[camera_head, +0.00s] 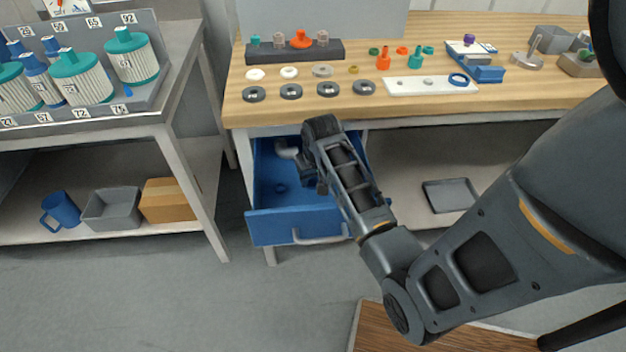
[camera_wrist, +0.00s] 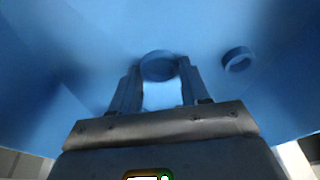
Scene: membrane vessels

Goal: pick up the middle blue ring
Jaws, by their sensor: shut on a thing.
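My gripper (camera_wrist: 158,78) is shut on a blue ring (camera_wrist: 158,66), which sits between the fingertips in the wrist view. Blue drawer walls and floor surround it, and I cannot tell if the ring is clear of the floor. A second blue ring (camera_wrist: 237,60) lies in the drawer to the right of the gripper. In the head view the blue drawer (camera_head: 268,228) is pulled open under the workbench, and one ring (camera_head: 281,187) shows on its floor. My arm reaches over the drawer's right part and hides the held ring there.
The workbench (camera_head: 560,100) above holds grey discs, fittings and a white plate (camera_head: 405,88) with another blue ring (camera_head: 458,79) at its right end. A grey tray (camera_head: 450,196) lies on the shelf right of the drawer. A rack of filter vessels (camera_head: 80,78) stands on the left table.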

